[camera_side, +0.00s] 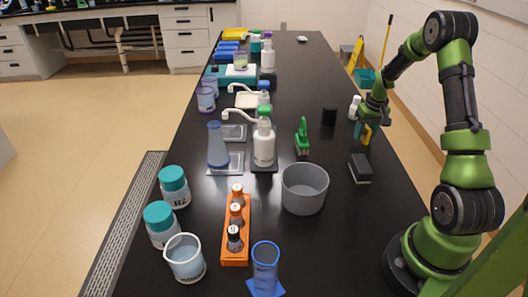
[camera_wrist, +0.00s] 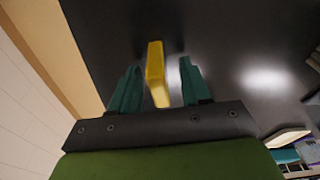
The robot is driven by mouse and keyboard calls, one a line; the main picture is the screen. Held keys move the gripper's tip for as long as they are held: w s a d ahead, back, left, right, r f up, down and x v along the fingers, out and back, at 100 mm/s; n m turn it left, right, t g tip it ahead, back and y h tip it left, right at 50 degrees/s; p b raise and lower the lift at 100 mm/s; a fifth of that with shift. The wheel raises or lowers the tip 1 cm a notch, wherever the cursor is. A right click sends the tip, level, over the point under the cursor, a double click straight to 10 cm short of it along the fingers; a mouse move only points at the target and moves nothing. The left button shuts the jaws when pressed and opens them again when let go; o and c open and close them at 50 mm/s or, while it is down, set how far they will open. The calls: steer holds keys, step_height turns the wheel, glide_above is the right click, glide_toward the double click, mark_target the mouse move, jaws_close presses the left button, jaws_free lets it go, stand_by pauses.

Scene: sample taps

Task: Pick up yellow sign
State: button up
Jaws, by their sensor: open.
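A small yellow upright slab, apparently the yellow sign (camera_side: 366,135), stands near the right edge of the black bench in the side view. It also shows in the wrist view (camera_wrist: 155,72), between my two teal fingers. My gripper (camera_side: 364,128) is open around it, pointing down, and also shows in the wrist view (camera_wrist: 159,68). Gaps show between the slab and both fingertips, with the left gap narrower at the slab's lower end. Part of the slab is hidden by the fingers in the side view.
A white bottle (camera_side: 354,106) stands just behind my gripper, and a black cup (camera_side: 329,115) to its left. A dark eraser-like block (camera_side: 360,168) lies in front. A green-handled tool (camera_side: 302,137) stands further left. A larger yellow floor sign (camera_side: 355,52) stands beyond the bench.

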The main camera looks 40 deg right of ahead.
steer(key=shift+f, duration=0.2)
jaws_close()
steer(key=shift+r, duration=0.15)
